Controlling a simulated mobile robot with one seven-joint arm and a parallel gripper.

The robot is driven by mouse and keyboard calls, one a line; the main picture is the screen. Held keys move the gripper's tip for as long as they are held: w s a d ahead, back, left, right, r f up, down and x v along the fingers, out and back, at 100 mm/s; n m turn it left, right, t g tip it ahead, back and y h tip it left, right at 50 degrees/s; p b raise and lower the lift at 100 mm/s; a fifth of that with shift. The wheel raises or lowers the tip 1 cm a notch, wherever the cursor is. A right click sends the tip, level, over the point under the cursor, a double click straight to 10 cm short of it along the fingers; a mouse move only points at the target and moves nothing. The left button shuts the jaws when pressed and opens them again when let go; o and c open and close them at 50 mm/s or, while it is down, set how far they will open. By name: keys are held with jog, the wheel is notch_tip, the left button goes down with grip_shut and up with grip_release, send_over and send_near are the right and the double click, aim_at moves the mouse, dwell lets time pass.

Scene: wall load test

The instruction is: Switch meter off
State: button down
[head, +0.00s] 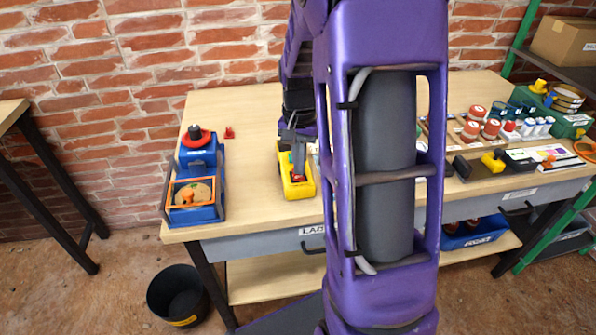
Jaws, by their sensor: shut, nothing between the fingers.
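The meter looks to be the small yellow device (303,190) on the wooden table, left of my arm. It has a dark front with some red on it and a small green spot near its top. My gripper (299,172) points down over it and covers part of its face. The fingers look shut, with nothing between them. I cannot tell whether the fingertips touch the meter. The switch and its position cannot be made out. My purple arm hides the table just to the right.
A blue device (199,158) with a red knob and an orange-framed front stands at the table's left end. A small red piece (229,132) lies between it and the meter. Jars, bottles and tools crowd the right side. A black bin (178,296) stands on the floor.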

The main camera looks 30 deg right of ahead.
notch_tip(320, 180, up, 6)
jog(key=p, duration=0.4)
jog(key=shift+f, duration=0.1)
dwell(0.4)
